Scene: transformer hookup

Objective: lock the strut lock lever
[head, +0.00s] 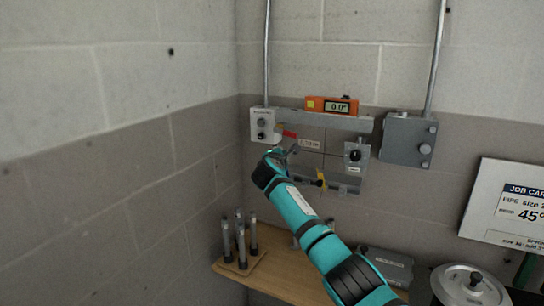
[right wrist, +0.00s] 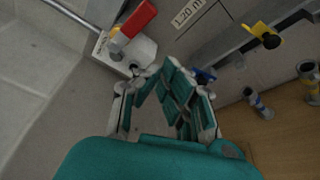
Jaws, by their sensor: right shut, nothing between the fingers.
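A red lever (head: 290,134) sticks out beside the light grey box (head: 264,125) at the left end of the wall fixture. In the right wrist view the red lever (right wrist: 137,20) stands up from its grey pivot on that box. A yellow lever (head: 321,181) sits lower on the fixture and also shows in the right wrist view (right wrist: 262,34). I cannot read which one is labelled the strut lock. My right gripper (head: 284,155) is shut and empty, just below the red lever and apart from it. Its closed fingers (right wrist: 165,66) show in the right wrist view. My left gripper is out of view.
An orange digital level (head: 331,105) reading 0.0 sits on the fixture's top bar. Grey boxes with knobs (head: 356,155) (head: 408,140) are at the right. Below is a wooden shelf (head: 285,275) with several upright grey pegs (head: 240,240). A job card board (head: 505,205) is at far right.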

